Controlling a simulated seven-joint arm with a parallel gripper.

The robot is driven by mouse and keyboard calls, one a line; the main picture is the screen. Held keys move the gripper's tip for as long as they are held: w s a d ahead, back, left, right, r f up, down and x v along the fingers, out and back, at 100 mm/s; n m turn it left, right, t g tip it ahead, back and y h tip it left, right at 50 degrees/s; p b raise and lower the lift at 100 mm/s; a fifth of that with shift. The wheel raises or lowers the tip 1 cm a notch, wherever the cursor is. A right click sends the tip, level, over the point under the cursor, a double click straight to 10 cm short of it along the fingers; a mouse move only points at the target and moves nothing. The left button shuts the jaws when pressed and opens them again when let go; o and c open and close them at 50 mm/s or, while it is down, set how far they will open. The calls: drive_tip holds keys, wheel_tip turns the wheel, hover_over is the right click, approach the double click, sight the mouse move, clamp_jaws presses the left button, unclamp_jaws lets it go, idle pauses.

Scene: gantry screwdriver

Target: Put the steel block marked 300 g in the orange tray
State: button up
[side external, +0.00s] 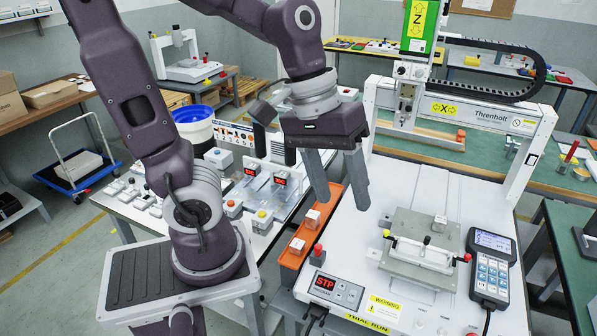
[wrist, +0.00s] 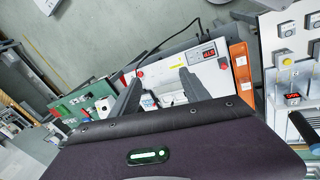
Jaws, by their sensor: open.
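The long orange tray (side external: 331,206) lies along the left edge of the white gantry machine; it also shows in the wrist view (wrist: 236,46). Two small pale metal blocks show at the tray, one (side external: 312,218) farther back and one (side external: 297,245) nearer the front. I cannot read any marking on them, so I cannot tell which block is marked 300 g. My gripper (side external: 344,201) is open, fingers pointing down, above the machine bed just right of the tray. Nothing shows between its fingers. In the wrist view both fingers (wrist: 160,78) stand apart over the machine.
A clamp fixture (side external: 420,250) stands on the machine bed, with a keypad pendant (side external: 490,265) to its right. The gantry frame (side external: 465,110) rises behind. A side table left of the tray holds button boxes and displays (side external: 280,180). The bed's left middle is clear.

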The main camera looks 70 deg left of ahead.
drive_tip(key=s+a+r+m+t+y, duration=0.1)
drive_tip(key=s+r+m+t+y, duration=0.1)
drive_tip(key=s+m, duration=0.4)
drive_tip(key=shift+a+r+t+y, duration=0.4)
drive_tip(key=shift+r+t, duration=0.1)
drive_tip(key=shift+r, duration=0.2)
